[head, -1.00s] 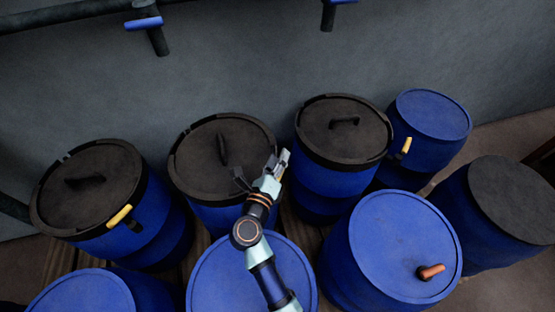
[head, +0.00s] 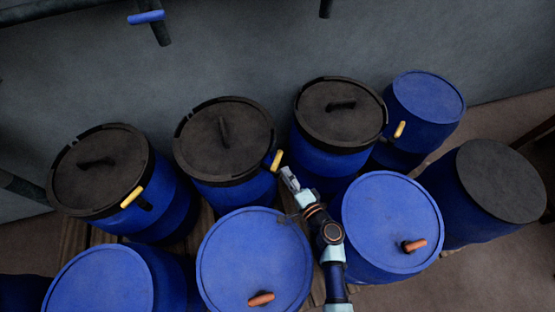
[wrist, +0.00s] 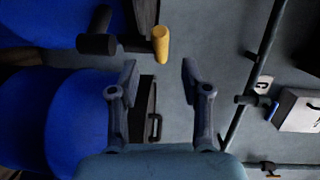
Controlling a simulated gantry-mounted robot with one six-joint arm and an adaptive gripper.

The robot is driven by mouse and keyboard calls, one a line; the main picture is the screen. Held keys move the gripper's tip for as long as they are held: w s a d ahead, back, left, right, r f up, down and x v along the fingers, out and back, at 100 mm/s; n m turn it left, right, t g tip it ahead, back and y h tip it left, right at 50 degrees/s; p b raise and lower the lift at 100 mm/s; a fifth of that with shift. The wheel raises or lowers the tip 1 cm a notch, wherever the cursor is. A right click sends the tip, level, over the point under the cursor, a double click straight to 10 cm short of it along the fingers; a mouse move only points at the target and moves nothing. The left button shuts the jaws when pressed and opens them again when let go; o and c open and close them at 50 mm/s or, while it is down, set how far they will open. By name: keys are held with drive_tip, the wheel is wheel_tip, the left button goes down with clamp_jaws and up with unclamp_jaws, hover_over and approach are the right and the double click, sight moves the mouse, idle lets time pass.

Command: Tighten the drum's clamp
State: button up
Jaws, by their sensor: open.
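Several blue drums with black lids stand in a back row. The middle drum (head: 225,145) has a clamp with a yellow lever (head: 276,160) at the right of its rim, sticking up. My gripper (head: 288,178) is just in front of and to the right of this lever. In the wrist view, my gripper (wrist: 158,75) is open and empty. The yellow lever (wrist: 161,45) shows beyond the fingertips, roughly between them and apart from them. A black clamp part (wrist: 97,45) lies left of it, beside the blue drum wall (wrist: 85,110).
Neighbouring black-lidded drums stand left (head: 100,165) and right (head: 340,110), the left one with its own yellow lever (head: 132,197). Blue-lidded drums (head: 255,250) (head: 392,215) with orange handles stand in front, close to my arm. A dark pipe with a blue handle (head: 147,17) hangs above.

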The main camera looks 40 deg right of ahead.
sight(277, 161)
drive_tip(key=b+x, duration=0.1)
drive_tip(key=x, duration=0.6)
drive_tip(key=shift+w, duration=0.25)
clamp_jaws()
